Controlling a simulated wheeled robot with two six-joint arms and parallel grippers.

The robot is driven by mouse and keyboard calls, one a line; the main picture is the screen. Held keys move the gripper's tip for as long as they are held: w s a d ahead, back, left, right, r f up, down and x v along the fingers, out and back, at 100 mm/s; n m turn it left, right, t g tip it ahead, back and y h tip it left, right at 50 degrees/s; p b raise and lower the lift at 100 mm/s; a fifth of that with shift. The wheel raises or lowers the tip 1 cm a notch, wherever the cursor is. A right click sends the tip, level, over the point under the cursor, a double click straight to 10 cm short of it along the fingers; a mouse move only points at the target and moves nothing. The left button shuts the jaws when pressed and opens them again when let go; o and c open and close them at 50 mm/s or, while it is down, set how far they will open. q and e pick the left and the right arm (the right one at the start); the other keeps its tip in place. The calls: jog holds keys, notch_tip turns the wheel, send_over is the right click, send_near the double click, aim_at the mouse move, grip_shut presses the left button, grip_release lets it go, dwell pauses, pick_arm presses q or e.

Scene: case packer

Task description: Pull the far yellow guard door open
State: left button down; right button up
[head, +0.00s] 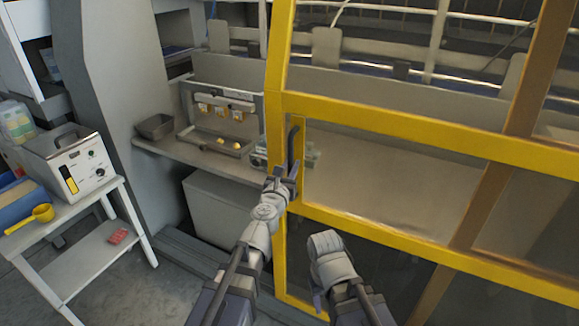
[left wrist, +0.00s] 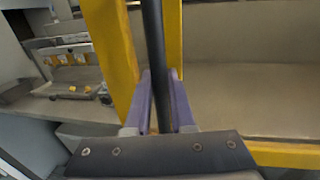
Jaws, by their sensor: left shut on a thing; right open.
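The yellow guard door (head: 400,122) is a framed panel with clear panes. It stands in front of the machine's bench in the head view. A dark upright bar handle (head: 291,138) is on its left post; it also shows in the left wrist view (left wrist: 153,45). My left gripper (head: 287,178) is shut on this handle, with its purple fingers (left wrist: 160,100) on both sides of the bar. My right gripper (head: 319,296) is open, low in front of the door and apart from it; its fingers are mostly hidden.
A bench with a grey metal rack (head: 218,118) holding small yellow parts is left of the door. Grey floor lies open between cart and door.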

pick_arm(q)
jog(key=c, duration=0.8)
grip_release()
jog(key=shift+o, duration=0.2)
